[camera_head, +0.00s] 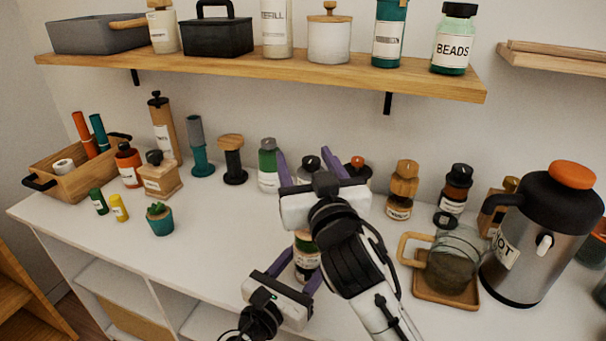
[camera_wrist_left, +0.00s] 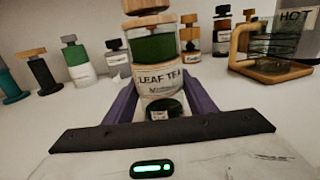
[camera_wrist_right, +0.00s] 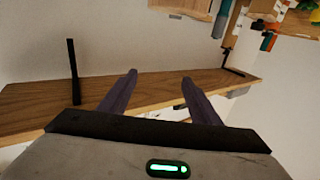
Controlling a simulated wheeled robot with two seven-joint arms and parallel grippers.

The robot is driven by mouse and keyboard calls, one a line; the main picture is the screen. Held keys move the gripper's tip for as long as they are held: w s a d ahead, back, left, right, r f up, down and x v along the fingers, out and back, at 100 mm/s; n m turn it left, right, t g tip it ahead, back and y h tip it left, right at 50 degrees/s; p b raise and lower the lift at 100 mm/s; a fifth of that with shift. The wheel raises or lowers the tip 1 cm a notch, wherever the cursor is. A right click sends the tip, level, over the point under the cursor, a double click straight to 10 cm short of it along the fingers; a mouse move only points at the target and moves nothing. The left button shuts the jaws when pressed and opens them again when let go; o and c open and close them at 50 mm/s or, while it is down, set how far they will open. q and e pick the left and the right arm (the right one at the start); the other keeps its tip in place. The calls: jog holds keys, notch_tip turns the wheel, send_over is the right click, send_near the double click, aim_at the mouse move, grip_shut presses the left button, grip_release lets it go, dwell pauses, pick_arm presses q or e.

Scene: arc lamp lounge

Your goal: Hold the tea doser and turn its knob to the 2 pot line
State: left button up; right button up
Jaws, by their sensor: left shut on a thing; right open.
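The tea doser (camera_wrist_left: 158,75) is a jar with green contents, a "LEAF TEA" label and a wooden top (camera_wrist_left: 146,20), cut off by the upper edge of the left wrist view. Its lower part shows in the head view (camera_head: 306,258); the right arm hides its top there. My left gripper (camera_head: 303,266) is shut around its lower body, and the doser looks upright. I cannot read any pot lines on the knob. My right gripper (camera_head: 310,158) is open and empty, in front of the back row of jars. Its fingers also show in the right wrist view (camera_wrist_right: 160,80).
A glass mug on a wooden tray (camera_head: 420,291) and a steel "HOT" flask (camera_head: 530,240) stand at the right. Several jars and a wooden caddy (camera_head: 98,173) line the back and left. A loaded shelf (camera_head: 270,68) hangs above. The front-left counter is mostly clear.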

jog(key=s+d+f+n+g+y, duration=0.1)
jog(key=f+n+y, duration=0.1)
jog(key=s+d+f+n+y, duration=0.1)
jog(key=s+f+n+y, duration=0.1)
jog(key=s+f+n+g+y, duration=0.1)
jog(key=n+y, duration=0.1)
jog(key=y, duration=0.1)
jog(key=shift+s+d+f+g, duration=0.25)
jog(key=shift+d+f+g, duration=0.05)
jog(key=shift+d+f, duration=0.1)
jog(key=s+d+f+n+g+y, duration=0.1)
jog(key=s+d+f+g+y, duration=0.1)
jog(key=s+d+f+g, duration=0.15)
jog(key=x, duration=1)
jog(key=shift+a+f, duration=0.3)
jog(key=shift+a, duration=0.05)
jog(key=shift+w, duration=0.15)
jog(key=c, duration=1.1)
